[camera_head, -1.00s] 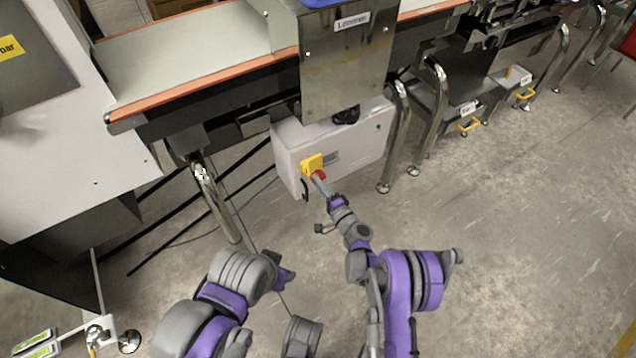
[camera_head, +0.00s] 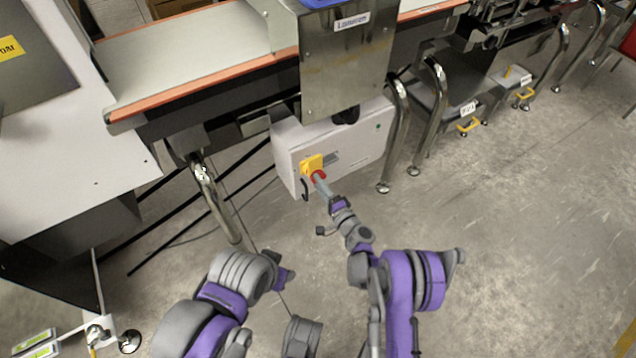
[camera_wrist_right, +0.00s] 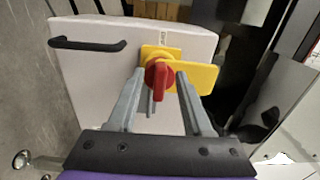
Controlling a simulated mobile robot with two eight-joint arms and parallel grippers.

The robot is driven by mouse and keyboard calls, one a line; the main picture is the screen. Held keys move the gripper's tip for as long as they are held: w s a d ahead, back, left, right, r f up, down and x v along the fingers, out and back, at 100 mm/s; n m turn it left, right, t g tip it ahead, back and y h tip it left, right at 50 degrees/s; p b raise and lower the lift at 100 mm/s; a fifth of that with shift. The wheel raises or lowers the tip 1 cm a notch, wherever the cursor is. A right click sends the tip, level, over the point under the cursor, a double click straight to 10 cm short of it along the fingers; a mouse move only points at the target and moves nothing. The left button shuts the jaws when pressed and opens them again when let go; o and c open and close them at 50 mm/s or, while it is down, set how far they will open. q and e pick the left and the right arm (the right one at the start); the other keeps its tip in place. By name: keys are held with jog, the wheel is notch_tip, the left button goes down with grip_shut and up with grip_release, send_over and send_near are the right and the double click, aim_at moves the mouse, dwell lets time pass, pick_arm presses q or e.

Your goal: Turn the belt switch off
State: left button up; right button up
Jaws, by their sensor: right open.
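The belt switch is a red rotary knob (camera_wrist_right: 159,80) on a yellow plate (camera_wrist_right: 196,77), mounted on a white control box (camera_head: 348,150) under the belt. In the head view the knob (camera_head: 319,176) shows just beyond the tip of my right gripper (camera_head: 322,184). In the right wrist view my right gripper (camera_wrist_right: 158,88) is open, its two grey fingers on either side of the knob. Whether the fingers touch the knob cannot be told. My left arm shows at the bottom of the head view, but I cannot make out its gripper's fingers.
A black handle (camera_wrist_right: 88,44) sticks out from the box beside the switch. The conveyor belt (camera_head: 190,50) with its orange edge runs above. A metal leg (camera_head: 395,135) stands right of the box. The floor (camera_head: 530,220) at right is clear.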

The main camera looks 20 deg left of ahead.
pick_arm(q)
jog(key=shift+p+v, duration=0.7)
jog(key=shift+v, duration=0.05)
pick_arm(e)
jog(key=v, duration=1)
pick_arm(q)
jog(key=shift+w, duration=0.15)
pick_arm(e)
jog(key=s+d+r+n+g+h, duration=0.2)
jog(key=d+r+n, duration=0.1)
jog(key=d+r, duration=0.3)
jog(key=s+d+r+n+g+h, duration=0.2)
jog(key=d+r, duration=0.1)
jog(key=r, duration=0.6)
jog(key=s+d+r+n+g+h, duration=0.3)
jog(key=s+d+h, duration=0.7)
jog(key=s+d, duration=1.35)
pick_arm(q)
notch_tip(320, 180, up, 26)
jog(key=w+t+p, duration=0.1)
jog(key=p, duration=2.1)
jog(key=shift+f, duration=0.2)
pick_arm(e)
notch_tip(320, 180, up, 26)
jog(key=a+t, duration=0.1)
jog(key=shift+a+m, duration=0.2)
jog(key=shift+m, duration=0.1)
